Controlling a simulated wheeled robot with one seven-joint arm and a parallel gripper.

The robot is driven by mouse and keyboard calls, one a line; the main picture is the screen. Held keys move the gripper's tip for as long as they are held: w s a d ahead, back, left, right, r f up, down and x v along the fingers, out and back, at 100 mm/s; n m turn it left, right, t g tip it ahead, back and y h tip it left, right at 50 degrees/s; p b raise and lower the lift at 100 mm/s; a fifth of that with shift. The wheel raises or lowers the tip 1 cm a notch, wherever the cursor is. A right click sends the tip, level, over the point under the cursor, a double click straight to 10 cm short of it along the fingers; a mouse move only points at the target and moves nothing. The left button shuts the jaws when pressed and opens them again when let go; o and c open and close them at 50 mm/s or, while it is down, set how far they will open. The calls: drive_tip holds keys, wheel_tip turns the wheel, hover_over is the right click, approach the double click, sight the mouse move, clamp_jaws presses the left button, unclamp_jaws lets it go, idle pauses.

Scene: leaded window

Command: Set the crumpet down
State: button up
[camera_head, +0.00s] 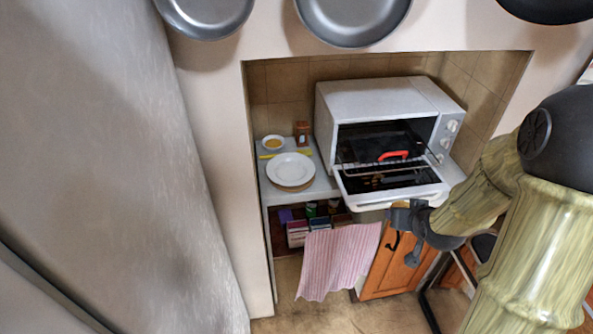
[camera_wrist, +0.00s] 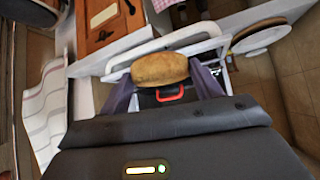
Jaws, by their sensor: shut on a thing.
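My gripper (camera_wrist: 162,78) is shut on the crumpet (camera_wrist: 160,69), a golden-brown round seen edge-on between the two fingers in the wrist view. In the head view my gripper (camera_head: 404,216) is just in front of and below the lower edge of the toaster oven's (camera_head: 372,100) open door (camera_head: 392,180); I cannot make out the crumpet there. A white plate (camera_head: 290,170) lies on the counter left of the oven, and it also shows at the upper right of the wrist view (camera_wrist: 262,36). The plate's top looks empty.
A dark item with a red handle (camera_head: 394,155) is inside the oven. A small bowl (camera_head: 272,142), a yellow-handled utensil (camera_head: 266,156) and a brown box (camera_head: 301,131) stand near the plate. A pink striped cloth (camera_head: 338,262) hangs below. Alcove walls bound the counter.

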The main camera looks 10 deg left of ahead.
drive_tip(key=w+f+m+h, duration=0.1)
drive_tip(key=w+f, duration=0.2)
drive_tip(key=f, duration=1.4)
drive_tip(key=shift+f, duration=0.3)
